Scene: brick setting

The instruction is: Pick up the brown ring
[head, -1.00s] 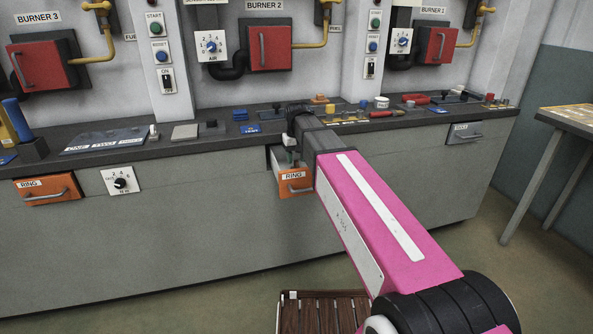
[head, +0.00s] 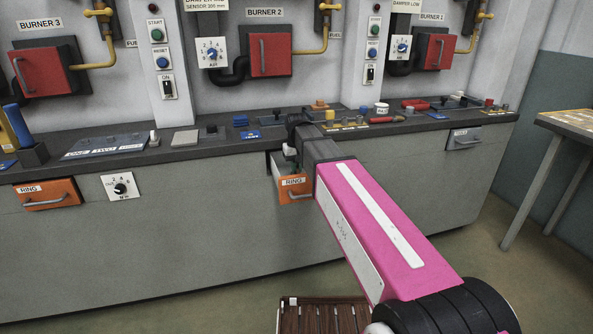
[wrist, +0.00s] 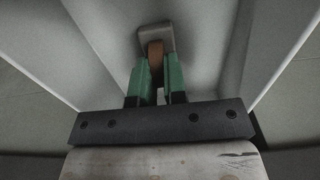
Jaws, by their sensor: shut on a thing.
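The brown ring (wrist: 156,58) shows edge-on in the wrist view, between the two green fingers of my gripper (wrist: 156,74). The fingers are shut on it. A grey rounded piece (wrist: 154,34) lies right behind the ring; I cannot tell whether they touch. In the head view my gripper (head: 291,163) points down into the open drawer (head: 294,188), which has an orange front labelled RING. The ring is hidden there by the drawer and my arm.
Light drawer walls (wrist: 268,45) rise on both sides of the fingers. Another orange RING drawer (head: 48,194) at the left is shut. The dark counter (head: 185,151) above holds several small items. A slatted wooden stool (head: 322,316) stands on the floor below.

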